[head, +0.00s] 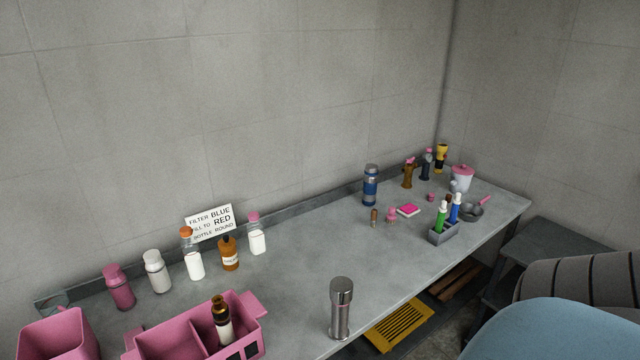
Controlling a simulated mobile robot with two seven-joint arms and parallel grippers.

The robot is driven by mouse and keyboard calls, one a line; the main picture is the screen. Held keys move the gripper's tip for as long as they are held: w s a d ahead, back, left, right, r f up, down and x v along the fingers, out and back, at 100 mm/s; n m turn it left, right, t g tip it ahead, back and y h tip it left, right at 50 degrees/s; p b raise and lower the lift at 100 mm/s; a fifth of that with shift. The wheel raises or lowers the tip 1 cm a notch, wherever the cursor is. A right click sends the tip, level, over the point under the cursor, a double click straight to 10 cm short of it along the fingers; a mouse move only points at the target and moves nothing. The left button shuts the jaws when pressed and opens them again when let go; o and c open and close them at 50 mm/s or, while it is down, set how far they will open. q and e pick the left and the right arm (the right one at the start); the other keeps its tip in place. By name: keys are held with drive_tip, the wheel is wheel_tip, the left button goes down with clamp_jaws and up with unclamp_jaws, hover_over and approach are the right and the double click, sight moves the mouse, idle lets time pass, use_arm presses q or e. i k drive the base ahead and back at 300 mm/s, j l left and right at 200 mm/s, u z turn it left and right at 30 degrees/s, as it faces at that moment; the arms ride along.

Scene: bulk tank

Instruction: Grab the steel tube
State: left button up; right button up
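The steel tube (340,312) stands upright near the front edge of the grey workbench (300,285). It is a shiny metal cylinder with a wider rounded cap at its top. Nothing touches it, and the bench around it is clear. Neither of my grippers shows in the head view.
A pink divided caddy (190,338) holding a dark-capped bottle (221,318) stands left of the tube. Several bottles line the wall near a sign (210,221). A blue-banded flask (370,186) and a grey holder (443,233) stand farther right. A blue rounded surface (555,332) fills the lower right.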

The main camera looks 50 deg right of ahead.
sight(339, 331)
drive_tip(key=z, duration=1.65)
